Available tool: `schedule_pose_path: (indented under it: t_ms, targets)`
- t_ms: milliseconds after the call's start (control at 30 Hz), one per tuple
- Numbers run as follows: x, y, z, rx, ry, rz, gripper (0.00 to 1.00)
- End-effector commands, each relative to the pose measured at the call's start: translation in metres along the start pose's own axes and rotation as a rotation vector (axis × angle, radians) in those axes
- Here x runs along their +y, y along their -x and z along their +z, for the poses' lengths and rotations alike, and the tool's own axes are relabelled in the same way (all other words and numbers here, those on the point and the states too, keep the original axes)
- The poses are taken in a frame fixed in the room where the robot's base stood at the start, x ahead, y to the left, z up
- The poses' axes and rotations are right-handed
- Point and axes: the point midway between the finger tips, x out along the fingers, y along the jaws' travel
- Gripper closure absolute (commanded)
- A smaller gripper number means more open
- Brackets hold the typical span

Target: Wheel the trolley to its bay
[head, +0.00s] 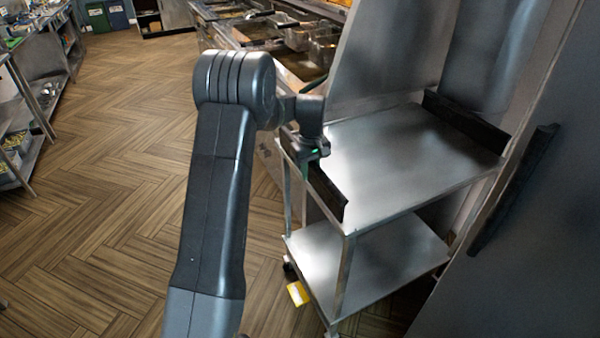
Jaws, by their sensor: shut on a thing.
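The trolley (400,160) is a steel cart with two shelves, on the right in the head view. Its top shelf is bare, and so is the visible part of its lower shelf (365,265). A black bar (328,192) runs along its left edge. My gripper (314,156) is at the far end of that bar and is shut on it; the fingertips are mostly hidden. A second black bar (465,123) stands along the right edge of the top shelf. I cannot make out a marked bay.
A grey panel (530,255) stands close on the trolley's right, with a black strip (512,190) on it. Fryers (270,35) line the back. A yellow piece (298,293) shows by a trolley wheel. The wooden floor (110,190) at left is clear, up to steel shelving (45,65).

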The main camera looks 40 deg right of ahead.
Motion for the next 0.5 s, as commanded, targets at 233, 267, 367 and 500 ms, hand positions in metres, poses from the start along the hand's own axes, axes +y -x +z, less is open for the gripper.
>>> schedule_pose_path:
  t_ms: [233, 267, 367, 500]
  targets:
    - [0.0082, 0.0013, -0.0011, 0.002, 0.002, 0.004, 1.00]
    - [0.0084, 0.0015, -0.0011, 0.002, 0.002, 0.004, 1.00]
    - [0.0088, 0.0018, -0.0011, 0.003, 0.002, 0.005, 1.00]
    - [0.0093, 0.0022, -0.0011, 0.004, 0.001, 0.007, 0.75]
